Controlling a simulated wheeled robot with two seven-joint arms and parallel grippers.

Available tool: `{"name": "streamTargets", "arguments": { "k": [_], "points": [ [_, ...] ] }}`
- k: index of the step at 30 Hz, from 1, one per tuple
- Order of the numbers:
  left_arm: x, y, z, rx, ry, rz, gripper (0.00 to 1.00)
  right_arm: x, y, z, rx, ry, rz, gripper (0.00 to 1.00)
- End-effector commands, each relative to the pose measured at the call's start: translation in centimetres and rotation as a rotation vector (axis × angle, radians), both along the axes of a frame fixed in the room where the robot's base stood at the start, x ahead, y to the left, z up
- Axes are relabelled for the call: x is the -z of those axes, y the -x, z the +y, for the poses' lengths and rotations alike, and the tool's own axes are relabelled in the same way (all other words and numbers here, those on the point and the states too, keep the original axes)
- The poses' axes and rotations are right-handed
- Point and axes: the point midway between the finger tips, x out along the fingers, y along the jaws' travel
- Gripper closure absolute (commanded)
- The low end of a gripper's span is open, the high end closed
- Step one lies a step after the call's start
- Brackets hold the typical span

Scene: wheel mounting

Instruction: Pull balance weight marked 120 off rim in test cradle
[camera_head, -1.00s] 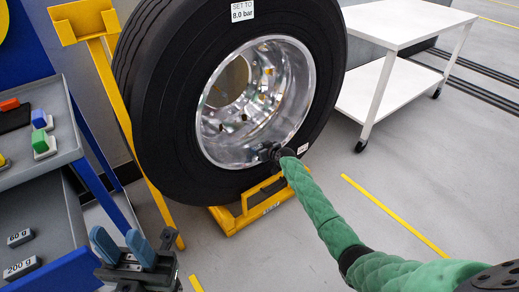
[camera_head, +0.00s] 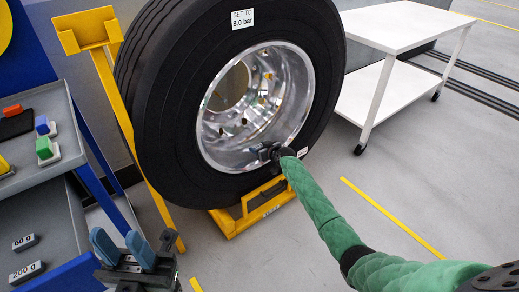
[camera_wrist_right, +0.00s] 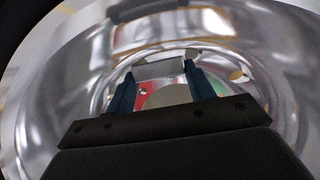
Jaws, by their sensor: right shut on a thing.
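The wheel, a black tyre (camera_head: 165,120) on a shiny metal rim (camera_head: 222,150), stands upright in the yellow cradle (camera_head: 236,222). My right gripper (camera_head: 268,152) reaches into the lower right of the rim. In the right wrist view my right gripper (camera_wrist_right: 159,76) is shut on a small grey block (camera_wrist_right: 160,68) between its blue fingertips, against the shiny rim. It appears to be the balance weight; no marking on it is readable. A small white label (camera_head: 302,152) sits at the rim's lower right edge. My left gripper (camera_head: 120,244) is open and empty at the lower left.
A grey and blue trolley (camera_head: 62,115) at the left holds coloured pieces above and weights marked 60 g (camera_head: 25,242) and 200 g (camera_head: 27,272) below. A yellow post (camera_head: 125,110) stands left of the tyre. A white table (camera_head: 400,22) stands at the right. The floor in front is clear.

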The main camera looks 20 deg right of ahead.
Motion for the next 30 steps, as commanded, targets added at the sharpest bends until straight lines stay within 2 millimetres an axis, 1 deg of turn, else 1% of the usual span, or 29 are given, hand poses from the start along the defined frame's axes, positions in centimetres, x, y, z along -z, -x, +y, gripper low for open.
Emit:
{"name": "streamTargets", "arguments": {
  "k": [1,9,16,30],
  "points": [
    [-0.3,0.0,0.0,0.000,0.000,0.000,0.66,-1.2,-0.4,-0.1,0.003,-0.001,-0.013,1.00],
    [-0.8,0.0,0.0,0.000,0.000,0.000,0.66,-1.8,-0.4,-0.1,0.003,-0.001,-0.013,1.00],
    [-0.9,0.0,0.0,0.000,0.000,0.000,0.66,-1.7,-0.2,-0.1,0.001,-0.001,-0.007,1.00],
    [-2.6,0.0,0.0,0.000,0.000,0.000,0.66,-3.6,-0.1,0.0,0.000,0.000,-0.002,1.00]
  ]
}}
